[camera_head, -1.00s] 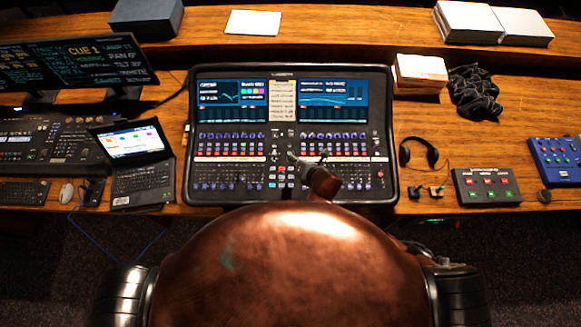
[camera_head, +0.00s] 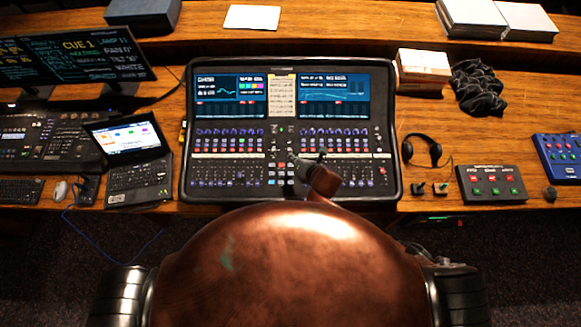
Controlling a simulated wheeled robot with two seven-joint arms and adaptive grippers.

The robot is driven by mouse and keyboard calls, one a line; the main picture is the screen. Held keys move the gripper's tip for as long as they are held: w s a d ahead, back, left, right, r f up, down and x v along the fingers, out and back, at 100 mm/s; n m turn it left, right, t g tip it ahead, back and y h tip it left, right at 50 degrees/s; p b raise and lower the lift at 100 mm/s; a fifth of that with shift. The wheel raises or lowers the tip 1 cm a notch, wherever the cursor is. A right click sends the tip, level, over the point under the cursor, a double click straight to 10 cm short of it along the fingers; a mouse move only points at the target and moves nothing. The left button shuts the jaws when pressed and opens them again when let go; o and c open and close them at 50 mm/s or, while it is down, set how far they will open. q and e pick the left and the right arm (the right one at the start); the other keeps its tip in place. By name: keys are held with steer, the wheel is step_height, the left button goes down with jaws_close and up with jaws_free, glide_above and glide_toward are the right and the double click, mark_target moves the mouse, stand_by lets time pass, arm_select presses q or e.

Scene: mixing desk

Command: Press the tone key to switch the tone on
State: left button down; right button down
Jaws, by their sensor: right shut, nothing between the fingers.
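The mixing console (camera_head: 388,150) stands on the desk in the middle, with two lit screens at the top and rows of knobs and small keys below. I cannot tell the tone key from the other small keys at this size. My right gripper (camera_head: 299,167) is over the console's lower middle, right of a small group of red and white keys (camera_head: 281,167). It is shut and empty. I cannot tell whether its tips touch the console. My right arm hides part of the lower keys. My left gripper is out of view.
A laptop (camera_head: 138,178) and a dark control desk (camera_head: 50,145) stand on the left. Headphones (camera_head: 435,150), a grey button box (camera_head: 490,185) and a blue box (camera_head: 562,158) are on the right.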

mark_target(292, 167)
step_height(292, 167, down, 4)
steer(key=b, duration=0.3)
steer(key=shift+w+r, duration=0.15)
steer(key=shift+w+f+b, duration=0.15)
steer(key=shift+f+b, duration=0.3)
steer(key=shift+f, duration=0.4)
steer(key=shift+f, duration=0.2)
steer(key=shift+f, duration=0.25)
steer(key=shift+f, duration=0.35)
stand_by(1.1)
steer(key=shift+r, duration=0.1)
steer(key=shift+r+p, duration=0.65)
steer(key=shift+p, duration=0.25)
steer(key=shift+r, duration=0.1)
